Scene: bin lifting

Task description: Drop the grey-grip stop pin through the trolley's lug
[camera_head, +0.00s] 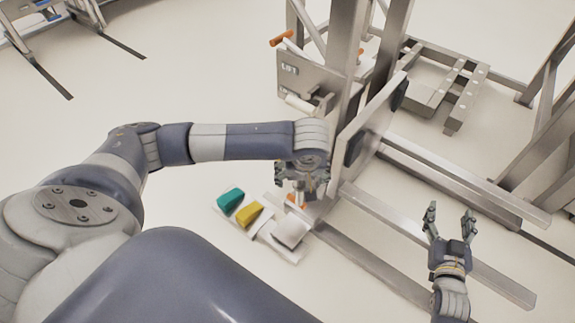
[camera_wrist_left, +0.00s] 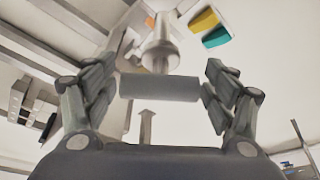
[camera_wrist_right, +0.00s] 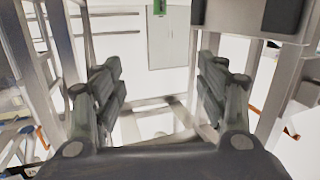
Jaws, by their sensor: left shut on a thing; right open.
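The stop pin's grey grip (camera_wrist_left: 158,87) lies crosswise between the fingers of my left gripper (camera_head: 302,184) in the left wrist view. A bright metal shank (camera_wrist_left: 160,48) extends from behind the grip, away from the camera. In the head view this gripper is beside the trolley's (camera_head: 345,80) upright column, above its near foot, and mostly covers the pin. The lug cannot be made out clearly; the gripper hides that area. My right gripper (camera_head: 450,212) is open and empty over the floor and a trolley leg (camera_head: 430,232), at the lower right.
A pale tray (camera_head: 268,240) on the left holds a teal wedge (camera_head: 230,200), a yellow wedge (camera_head: 248,214) and a white block (camera_head: 291,231). A plate marked LIFT (camera_head: 290,70) and an orange-ended handle (camera_head: 281,39) are on the trolley. Open floor lies left of the tray.

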